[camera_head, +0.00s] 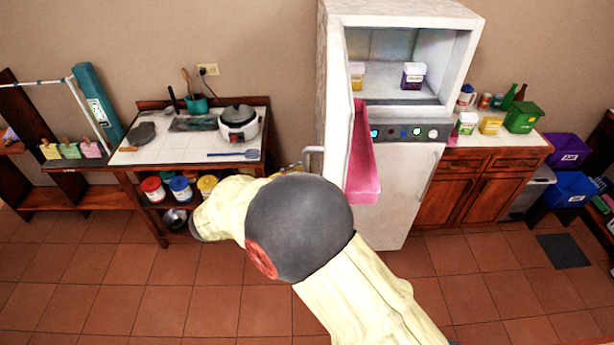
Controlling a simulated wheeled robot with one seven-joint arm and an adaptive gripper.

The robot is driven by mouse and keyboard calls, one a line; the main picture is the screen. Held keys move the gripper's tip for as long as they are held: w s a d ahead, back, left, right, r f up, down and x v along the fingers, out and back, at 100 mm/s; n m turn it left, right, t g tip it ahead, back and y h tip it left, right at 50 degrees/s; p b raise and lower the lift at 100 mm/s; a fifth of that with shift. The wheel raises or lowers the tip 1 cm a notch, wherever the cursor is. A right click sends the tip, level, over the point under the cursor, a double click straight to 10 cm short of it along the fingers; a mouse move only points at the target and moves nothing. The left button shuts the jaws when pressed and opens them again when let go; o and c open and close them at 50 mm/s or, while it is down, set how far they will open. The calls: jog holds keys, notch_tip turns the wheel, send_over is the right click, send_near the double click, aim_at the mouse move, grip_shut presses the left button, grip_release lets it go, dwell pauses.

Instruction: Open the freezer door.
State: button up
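The white fridge-freezer (404,195) stands at the centre right. Its upper freezer door (338,110) is swung wide open toward me, seen nearly edge-on, with a pink door bin (362,160) on its inner side. The freezer compartment (395,45) is exposed. The door handle (313,158) shows at the door's left side. My arm bends across the lower middle of the picture. A small part of what looks like my gripper (290,168) shows just left of the handle. The rest is hidden behind my arm, so its fingers and any contact with the handle cannot be made out.
Two small tubs, one yellow (357,75) and one white and purple (413,75), sit in the freezer compartment. A counter with a rice cooker (238,123) stands to the left. A wooden cabinet (480,190) stands to the right. Tiled floor at the lower left is clear.

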jog(key=shift+a, duration=0.1)
jog(key=v, duration=1.2)
jog(key=shift+f, duration=0.1)
